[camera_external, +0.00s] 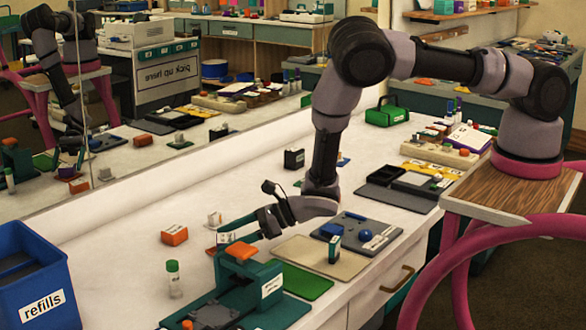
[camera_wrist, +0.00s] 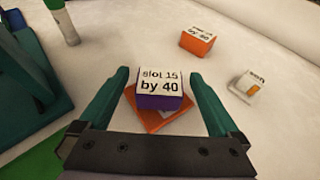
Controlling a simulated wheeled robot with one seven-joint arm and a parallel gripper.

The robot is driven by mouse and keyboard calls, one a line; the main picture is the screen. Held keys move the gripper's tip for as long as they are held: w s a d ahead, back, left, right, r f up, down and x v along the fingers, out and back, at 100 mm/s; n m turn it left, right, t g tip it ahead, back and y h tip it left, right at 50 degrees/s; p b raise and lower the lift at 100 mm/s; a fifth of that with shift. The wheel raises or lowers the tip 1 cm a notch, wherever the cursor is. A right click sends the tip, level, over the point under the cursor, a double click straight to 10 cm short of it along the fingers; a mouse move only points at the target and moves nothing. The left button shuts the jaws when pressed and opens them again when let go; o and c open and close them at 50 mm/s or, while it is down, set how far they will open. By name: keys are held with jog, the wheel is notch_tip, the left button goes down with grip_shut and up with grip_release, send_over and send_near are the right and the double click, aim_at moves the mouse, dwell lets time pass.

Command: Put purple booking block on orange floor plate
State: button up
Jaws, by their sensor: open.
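The purple booking block (camera_wrist: 160,101) has a white top reading "slot 15 by 40". In the wrist view it sits over the orange floor plate (camera_wrist: 146,118), which lies turned under it, with corners showing past the block. The block looks to rest on the plate, but the contact is hidden. My gripper (camera_wrist: 164,82) is open, with one teal finger on each side of the block and visible gaps to both. In the external view my gripper (camera_external: 227,238) is low over the counter and hides most of the block; a bit of the orange plate (camera_external: 211,251) shows.
An orange block (camera_wrist: 198,42) and a small white item (camera_wrist: 245,87) stand beyond on the white counter. A teal machine with an orange handle (camera_external: 240,251) and a green-capped bottle (camera_external: 173,279) are close by. A blue refills bin (camera_external: 38,285) is at left.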

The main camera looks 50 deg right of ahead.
jog(key=v, duration=1.2)
jog(key=w+d+r+m+t+h, duration=0.1)
jog(key=w+d+r+m+h, duration=0.1)
jog(key=w+d+r+m, duration=0.4)
jog(key=w+d+r+m+t+h, duration=0.1)
jog(key=w+d+r+m+h, duration=0.15)
jog(key=r+m, duration=0.65)
jog(key=d+r+m+h, duration=0.3)
jog(key=d+r+m, duration=0.85)
jog(key=r, duration=0.25)
jog(key=s+d+r+m+g, duration=0.3)
jog(key=s+d+r+m, duration=0.4)
jog(key=s+r+m, duration=0.45)
jog(key=s+d+r+m, duration=0.1)
jog(key=s+r+m, duration=0.1)
jog(key=s+m, duration=0.3)
jog(key=s+d+r+m+g, duration=0.1)
jog(key=s+m, duration=0.5)
jog(key=s, duration=0.8)
notch_tip(320, 180, up, 2)
jog(key=shift+d+r+g, duration=0.2)
jog(key=shift+d+g, duration=0.1)
jog(key=shift+d, duration=0.4)
